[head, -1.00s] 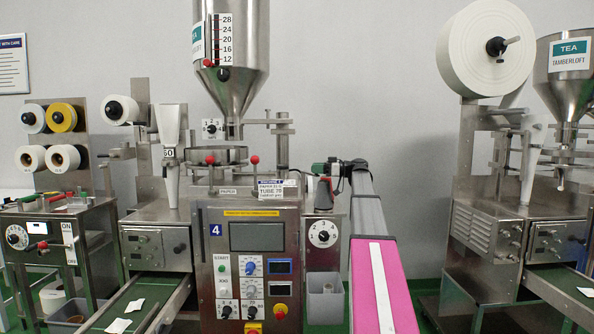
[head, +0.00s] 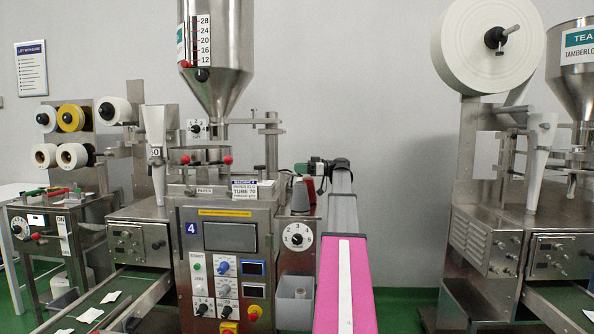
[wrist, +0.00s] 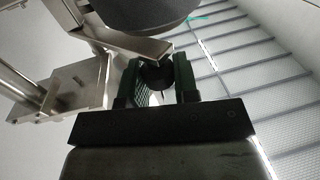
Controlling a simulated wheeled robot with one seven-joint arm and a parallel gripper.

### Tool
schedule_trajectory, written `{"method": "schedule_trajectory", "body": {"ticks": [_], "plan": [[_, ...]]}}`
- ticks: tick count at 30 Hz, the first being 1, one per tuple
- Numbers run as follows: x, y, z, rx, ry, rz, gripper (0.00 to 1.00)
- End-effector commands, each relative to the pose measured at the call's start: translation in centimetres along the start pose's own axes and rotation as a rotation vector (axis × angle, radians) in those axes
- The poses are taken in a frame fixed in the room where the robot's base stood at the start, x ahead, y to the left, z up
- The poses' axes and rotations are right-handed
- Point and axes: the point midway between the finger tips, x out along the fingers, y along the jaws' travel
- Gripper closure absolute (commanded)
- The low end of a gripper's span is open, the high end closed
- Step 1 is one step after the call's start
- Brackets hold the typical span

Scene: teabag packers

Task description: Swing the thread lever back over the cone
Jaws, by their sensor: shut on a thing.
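My gripper (wrist: 160,82) has green fingers and is shut on a small dark round knob (wrist: 155,75) in the wrist view. A flat metal lever strip (wrist: 135,38) runs from the knob up to the left. A large dark round shape (wrist: 140,10) sits just above it; I cannot tell if this is the cone. In the head view my gripper (head: 302,168) is small, behind the right side of machine 4. A dark and reddish object (head: 302,192), possibly the thread cone, stands just below it. The lever cannot be made out there.
The machine's steel hopper (head: 218,60) and post (head: 271,150) stand left of my gripper. The dial box (head: 297,238) and a grey bin (head: 294,304) are below. A bracket (wrist: 65,90) is close at left in the wrist view. Another packer (head: 500,240) stands right, beyond a clear gap.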

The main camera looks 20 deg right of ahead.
Motion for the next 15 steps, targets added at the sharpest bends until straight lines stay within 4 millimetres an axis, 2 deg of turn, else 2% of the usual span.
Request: {"method": "schedule_trajectory", "body": {"ticks": [6, 7, 9, 15], "plan": [[0.01, 0.10, 0.01, 0.000, -0.001, 0.000, 1.00], [0.01, 0.10, 0.00, 0.000, -0.001, 0.000, 0.62], [0.02, 0.10, 0.00, 0.000, -0.001, 0.001, 0.46], [0.04, 0.09, 0.00, 0.000, -0.001, 0.001, 0.46]]}}
